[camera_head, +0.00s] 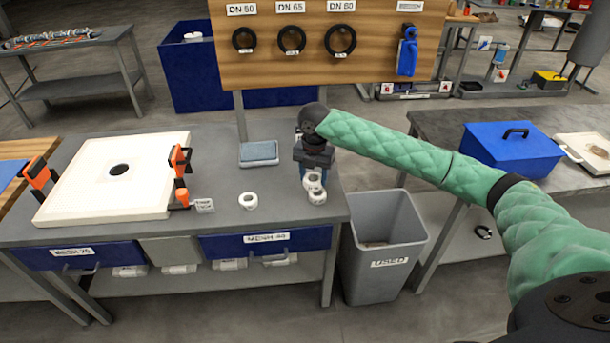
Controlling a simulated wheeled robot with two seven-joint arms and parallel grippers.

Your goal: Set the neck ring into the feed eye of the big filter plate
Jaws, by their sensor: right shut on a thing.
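The big filter plate (75,197) is a white square slab lying flat on the left part of the grey bench. Its feed eye (119,170) is a dark round hole near the middle. My right gripper (313,178) points down over the bench's right end, well to the right of the plate. It is shut on a white neck ring (312,181). Another white ring (317,196) is just in front of and below it; whether the two touch is unclear. A third white ring (248,201) lies alone on the bench to the left. My left gripper is not in view.
Orange-and-black clamps (39,172) stand at the plate's left and right edges. A blue-grey pad (259,153) and a small label (204,206) lie on the bench. A grey USED bin (382,245) stands right of the bench.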

